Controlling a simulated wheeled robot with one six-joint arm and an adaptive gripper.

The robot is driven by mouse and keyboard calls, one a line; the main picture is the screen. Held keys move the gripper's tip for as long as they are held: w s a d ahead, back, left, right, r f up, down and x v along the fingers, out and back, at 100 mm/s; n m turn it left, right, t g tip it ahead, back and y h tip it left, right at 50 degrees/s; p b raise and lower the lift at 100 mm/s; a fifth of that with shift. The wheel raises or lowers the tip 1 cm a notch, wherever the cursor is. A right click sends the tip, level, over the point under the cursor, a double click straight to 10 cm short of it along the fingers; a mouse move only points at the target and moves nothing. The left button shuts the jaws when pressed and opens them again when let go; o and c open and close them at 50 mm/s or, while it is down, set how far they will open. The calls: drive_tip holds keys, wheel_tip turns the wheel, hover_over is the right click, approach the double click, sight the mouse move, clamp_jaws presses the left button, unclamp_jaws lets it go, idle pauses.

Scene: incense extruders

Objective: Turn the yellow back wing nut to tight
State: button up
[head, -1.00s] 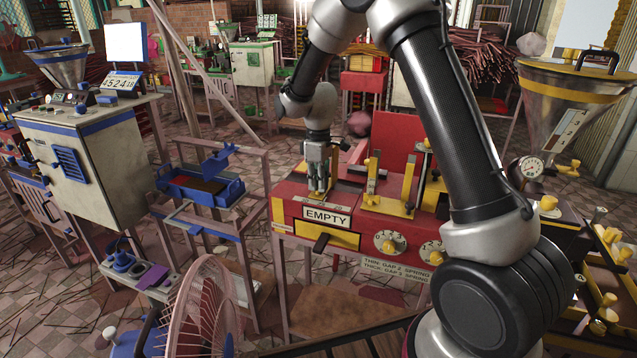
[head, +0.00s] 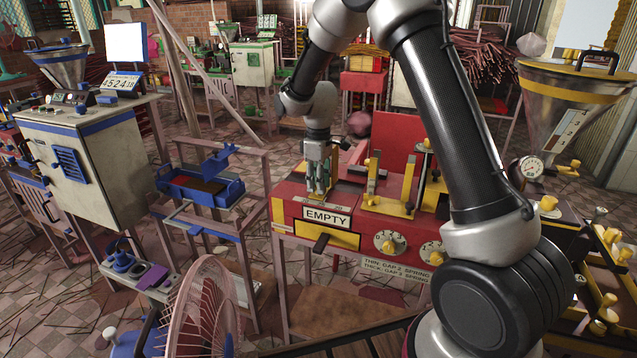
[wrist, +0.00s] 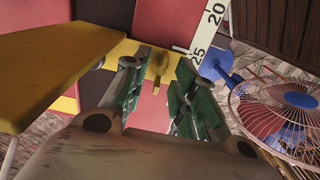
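A yellow wing nut (wrist: 158,65) shows in the wrist view, standing on a yellow bar between my two green-padded fingertips. My gripper (wrist: 166,64) is open, with one finger on each side of the nut; I see gaps, though contact on the right side is hard to judge. In the head view my gripper (head: 317,186) points down over the left part of the red machine (head: 290,190), behind the EMPTY sign (head: 327,216). The nut is mostly hidden by the fingers there.
Yellow upright posts (head: 371,178) stand on the red machine right of my gripper. Dials (head: 389,243) are on its front. A pink fan (head: 205,310) stands at front left, also seen in the wrist view (wrist: 285,105). A white ruler (wrist: 207,30) lies close by the fingers.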

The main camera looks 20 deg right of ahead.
wheel_tip(320, 180, up, 12)
drive_tip(key=shift+f, duration=0.15)
idle(0.4)
drive_tip(key=s+d+r+m+t, duration=0.1)
drive_tip(key=s+d+r+m, duration=0.2)
drive_tip(key=s, duration=0.8)
drive_tip(key=s+d+r+m+t, duration=0.1)
drive_tip(key=s+d+r+m, duration=0.2)
drive_tip(key=s+d, duration=0.3)
drive_tip(key=s+d+r+m+t, duration=0.2)
drive_tip(key=s+d+r+m, duration=0.1)
drive_tip(key=s, duration=1.4)
drive_tip(key=shift+d+r+m, duration=0.4)
drive_tip(key=shift+d+m, duration=0.4)
drive_tip(key=shift+d, duration=0.55)
